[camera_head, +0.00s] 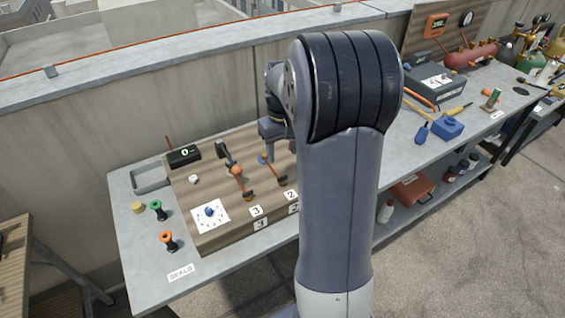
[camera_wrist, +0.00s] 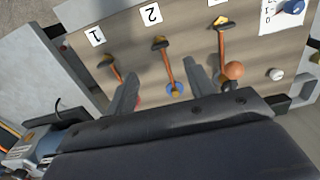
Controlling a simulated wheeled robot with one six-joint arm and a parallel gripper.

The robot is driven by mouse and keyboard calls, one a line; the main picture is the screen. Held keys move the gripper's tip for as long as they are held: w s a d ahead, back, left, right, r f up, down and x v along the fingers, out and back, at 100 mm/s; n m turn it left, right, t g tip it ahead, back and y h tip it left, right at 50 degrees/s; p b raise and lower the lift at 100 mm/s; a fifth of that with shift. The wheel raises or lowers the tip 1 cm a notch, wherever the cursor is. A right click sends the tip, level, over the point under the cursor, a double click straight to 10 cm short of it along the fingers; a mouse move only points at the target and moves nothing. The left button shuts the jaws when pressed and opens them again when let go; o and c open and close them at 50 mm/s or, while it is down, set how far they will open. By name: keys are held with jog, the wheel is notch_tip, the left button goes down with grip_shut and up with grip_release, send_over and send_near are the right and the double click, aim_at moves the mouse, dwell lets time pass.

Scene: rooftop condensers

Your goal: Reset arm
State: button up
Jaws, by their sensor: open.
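My gripper (camera_wrist: 160,68) is open, with its two dark fingers spread over the wooden panel (camera_wrist: 130,30) and nothing visibly held between them. In the wrist view, a middle lever (camera_wrist: 165,65) near label 2 shows between the fingers, with a blue piece at its lower end. A lever (camera_wrist: 115,72) near label 1 is left of it, and a third lever (camera_wrist: 221,42) with an orange ball is to the right. In the head view, my gripper (camera_head: 272,130) is above the panel's back part, partly hidden by my arm. Contact with the levers cannot be told.
The panel carries a blue knob (camera_head: 210,212) on a white dial and a black display (camera_head: 184,155). Green (camera_head: 157,210) and orange (camera_head: 168,241) spools stand beside a grey tray (camera_head: 150,178). A grey box (camera_head: 437,84) and gauges are at right. A wall runs behind the bench.

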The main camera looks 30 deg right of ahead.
aim_at(282, 177)
jog(key=shift+r, duration=0.85)
jog(key=shift+f, duration=0.15)
notch_tip(282, 177, down, 10)
jog(key=shift+r+p, duration=0.1)
jog(key=shift+p, duration=0.2)
jog(key=shift+f, duration=0.4)
jog(key=shift+n, duration=1)
